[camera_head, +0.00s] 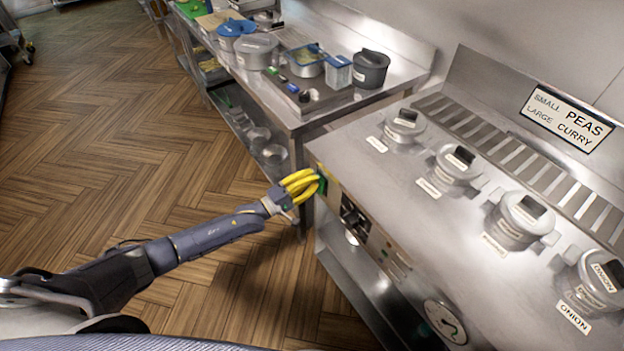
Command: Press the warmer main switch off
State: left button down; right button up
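The warmer (400,215) is the steel counter unit on the right, with lidded pots set in its top. Its front panel (385,245) faces left and carries controls. My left gripper (317,184) has yellow fingers that come together at the far end of this panel. The fingertips are at or very close to a small green part (322,182) there. I cannot tell whether they touch it, or whether it is the main switch. The fingers hide some of that panel corner. No object shows between the fingers. My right gripper is not in view.
A round dial (445,322) sits lower on the front panel. A steel table (310,122) with pots and containers adjoins the warmer's far end. A sign (567,118) stands behind the warmer. The wooden floor (110,130) on the left is clear.

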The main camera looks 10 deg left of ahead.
pick_arm(q)
jog(key=s+a+r, duration=0.2)
jog(key=s+a, duration=0.7)
jog(key=shift+s+a, duration=0.25)
jog(key=shift+s, duration=0.15)
